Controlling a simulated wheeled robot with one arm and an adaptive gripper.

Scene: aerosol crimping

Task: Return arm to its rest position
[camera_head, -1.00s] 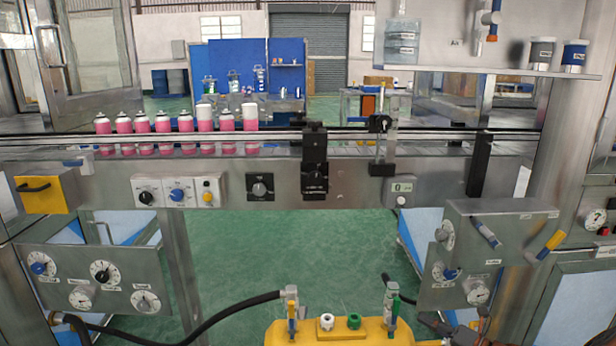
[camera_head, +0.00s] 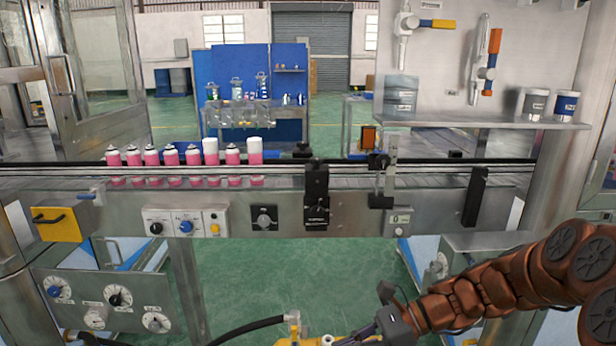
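My arm (camera_head: 480,295) shows in the head view, a copper-brown jointed arm coming in from the right edge. It reaches left and down toward the bottom middle. My gripper (camera_head: 375,330) is at the arm's far end, dark and partly cut off by the bottom edge. It is above or in front of the yellow equipment (camera_head: 320,341) there. I cannot tell whether its fingers are open or shut, or whether it holds anything.
A conveyor (camera_head: 270,200) crosses the view, with several pink cans (camera_head: 172,157) standing on it at the left. A black clamp (camera_head: 317,195) stands on its front. A shelf (camera_head: 480,118) with cups is at the right. Green floor (camera_head: 290,270) is open below the conveyor.

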